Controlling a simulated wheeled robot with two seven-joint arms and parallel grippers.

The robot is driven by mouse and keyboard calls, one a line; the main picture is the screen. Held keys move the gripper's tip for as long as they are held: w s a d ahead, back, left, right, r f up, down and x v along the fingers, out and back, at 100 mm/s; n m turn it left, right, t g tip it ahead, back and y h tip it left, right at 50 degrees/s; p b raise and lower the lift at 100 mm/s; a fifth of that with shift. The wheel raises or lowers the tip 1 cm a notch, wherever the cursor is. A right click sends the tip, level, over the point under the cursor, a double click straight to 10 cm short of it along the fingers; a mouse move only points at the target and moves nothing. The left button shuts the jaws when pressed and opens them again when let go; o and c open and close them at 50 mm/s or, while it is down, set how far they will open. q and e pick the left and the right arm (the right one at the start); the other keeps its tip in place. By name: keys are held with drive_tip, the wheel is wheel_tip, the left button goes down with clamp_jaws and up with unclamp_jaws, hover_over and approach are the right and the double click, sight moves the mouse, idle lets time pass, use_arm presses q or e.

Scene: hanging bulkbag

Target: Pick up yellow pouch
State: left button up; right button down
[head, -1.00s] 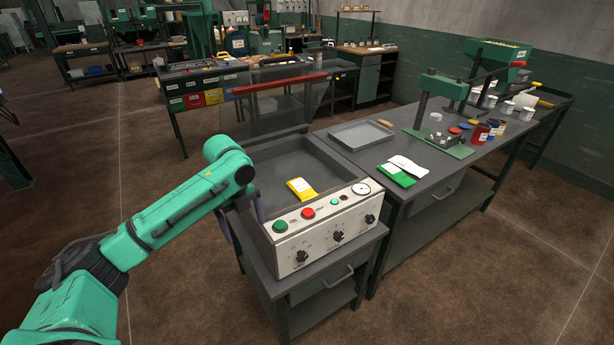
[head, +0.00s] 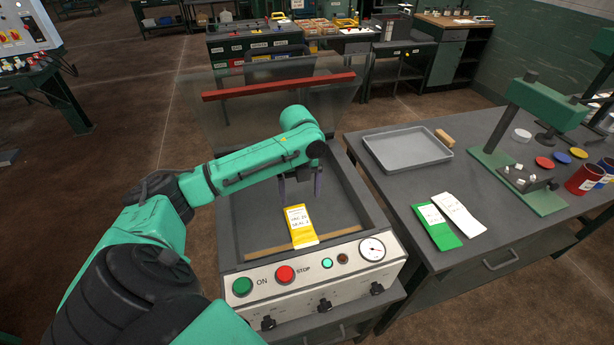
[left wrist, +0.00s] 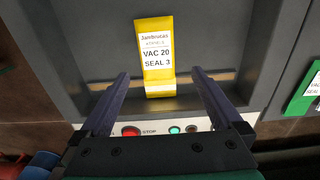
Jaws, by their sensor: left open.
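The yellow pouch (head: 300,226) lies flat in the recessed chamber of the sealing machine (head: 232,228), its lower end by the tan bar at the chamber's front. Its white label reads VAC 20, SEAL 3. My left gripper (head: 299,190) is open and empty above the chamber, just behind the pouch in the head view. In the left wrist view the pouch (left wrist: 155,58) shows beyond and between the two spread fingers (left wrist: 160,80), apart from them. My right gripper is not in view.
The machine's clear lid with a red bar (head: 278,87) stands raised behind the chamber. The front panel (head: 316,273) has buttons and a gauge. On the right table are a green pouch (head: 437,228), a white pouch (head: 459,214), a grey tray (head: 408,150) and a green press (head: 545,105).

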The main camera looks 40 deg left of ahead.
sight(299, 219)
use_arm(q)
drive_tip(key=f, duration=0.1)
drive_tip(key=s+f, duration=0.1)
drive_tip(key=f, duration=0.1)
drive_tip(key=shift+s+a+f+p, duration=0.1)
drive_tip(key=shift+s+f+p, duration=0.1)
drive_tip(key=shift+s+p, duration=0.2)
drive_tip(key=shift+w+a+f, duration=0.1)
drive_tip(key=shift+w+f, duration=0.1)
drive_tip(key=shift+f, duration=0.55)
drive_tip(key=f+p, duration=0.1)
drive_tip(key=f, duration=0.1)
drive_tip(key=w+f+p, duration=0.1)
drive_tip(key=f, duration=0.2)
drive_tip(key=shift+f, duration=0.3)
drive_tip(key=shift+s, duration=0.25)
drive_tip(key=c, duration=0.3)
drive_tip(key=shift+w, duration=0.1)
drive_tip(key=c, duration=1)
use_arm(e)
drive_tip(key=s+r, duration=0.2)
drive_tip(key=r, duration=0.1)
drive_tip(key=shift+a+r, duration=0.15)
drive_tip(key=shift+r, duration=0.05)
